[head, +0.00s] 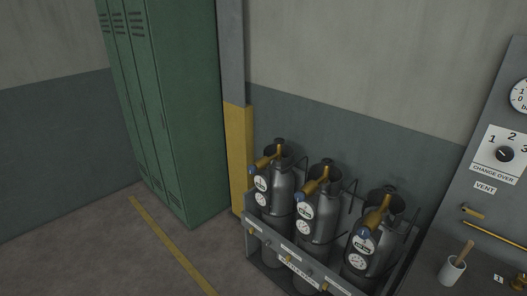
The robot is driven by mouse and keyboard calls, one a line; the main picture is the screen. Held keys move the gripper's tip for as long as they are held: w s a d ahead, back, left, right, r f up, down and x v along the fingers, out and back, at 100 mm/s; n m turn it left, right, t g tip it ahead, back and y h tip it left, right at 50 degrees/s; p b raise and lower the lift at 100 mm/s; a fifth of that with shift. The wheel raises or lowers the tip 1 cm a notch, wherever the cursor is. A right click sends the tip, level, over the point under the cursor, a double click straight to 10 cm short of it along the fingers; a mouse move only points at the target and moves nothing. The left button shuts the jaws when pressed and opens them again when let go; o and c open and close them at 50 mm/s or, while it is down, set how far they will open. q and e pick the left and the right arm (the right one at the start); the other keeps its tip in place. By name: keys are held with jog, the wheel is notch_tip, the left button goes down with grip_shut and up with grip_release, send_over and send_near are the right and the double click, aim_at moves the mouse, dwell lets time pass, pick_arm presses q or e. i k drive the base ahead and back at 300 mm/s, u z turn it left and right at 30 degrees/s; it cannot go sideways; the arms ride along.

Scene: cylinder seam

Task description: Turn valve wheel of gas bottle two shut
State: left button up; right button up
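Three grey gas bottles stand side by side in a rack (262,241) against the wall. The middle bottle (325,222) has a dark wheel (327,163) on top, a brass valve body (314,184) with a blue end, and round white dials on its front. Its number label is too small to read, so I cannot confirm which is bottle two. The left bottle (282,193) and the right bottle (384,253) look alike. Whether any wheel is open or shut cannot be told. Neither of my grippers is in view.
A change-over panel (510,178) with a dial stands at the right. A white cup (451,271) holding a wooden handle sits on a grey surface below it. Green lockers (175,100) and a yellow-based post (238,150) stand left. The floor (90,240) before the lockers is clear.

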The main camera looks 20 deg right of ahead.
aim_at(327, 163)
jog(key=z, duration=0.3)
jog(key=k, duration=0.4)
jog(key=z, duration=1.15)
jog(key=i, duration=0.65)
jog(key=u, duration=0.5)
